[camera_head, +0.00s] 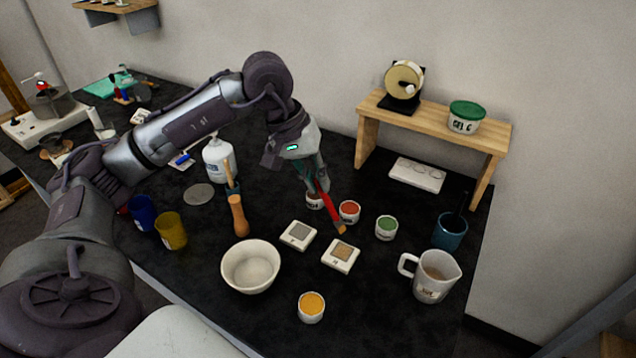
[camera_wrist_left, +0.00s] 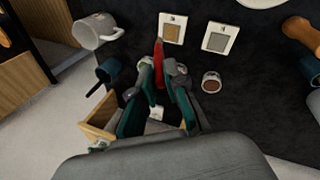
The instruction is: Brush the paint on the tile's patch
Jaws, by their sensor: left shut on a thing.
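My left gripper (camera_head: 318,187) comes down from above and is shut on a brush with a red handle (camera_head: 327,204). The brush's tip (camera_head: 341,228) points down, just behind the tile with a tan patch (camera_head: 341,254); I cannot tell whether it touches anything. The brush also shows in the left wrist view (camera_wrist_left: 159,50), near the tan-patch tile (camera_wrist_left: 172,29). A tile with a grey patch (camera_head: 298,236) lies to its left. Paint pots stand around: orange-red (camera_head: 349,211), green (camera_head: 386,228), yellow (camera_head: 311,306), and one partly hidden by the gripper (camera_head: 314,201). My right gripper is not in view.
A white bowl (camera_head: 251,267) and a wooden-handled tool (camera_head: 238,215) stand left of the tiles. A measuring jug (camera_head: 431,277) and a teal cup (camera_head: 450,231) stand right. A wooden shelf (camera_head: 435,120) stands at the back. Dark tabletop between the tiles and the yellow pot is clear.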

